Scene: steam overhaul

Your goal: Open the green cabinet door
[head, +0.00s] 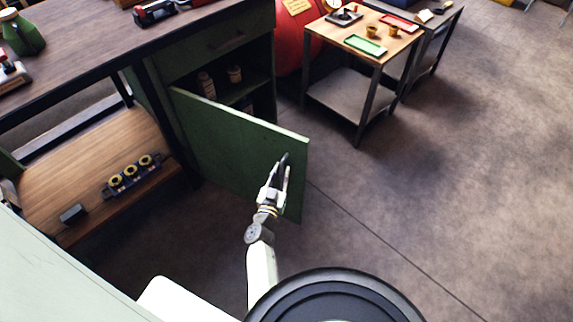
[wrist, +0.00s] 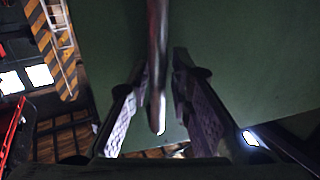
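The green cabinet door (head: 235,140) stands swung well out from the green cabinet (head: 222,48), and the shelf inside shows. My gripper (head: 286,160) is at the face of the door, close to its free edge. In the wrist view, the metal door handle (wrist: 158,60) runs between the two fingers of my gripper (wrist: 164,85). The fingers are apart, with a gap on each side of the bar. The green door panel (wrist: 240,60) fills much of the wrist view. In the head view the handle is hidden by my gripper.
Bottles (head: 207,84) stand inside the cabinet. A workbench (head: 90,45) and a lower wooden shelf (head: 95,170) are at the left. A small table (head: 340,90) with trays and a red tank (head: 292,35) stand behind the door. The floor (head: 440,170) at the right is clear.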

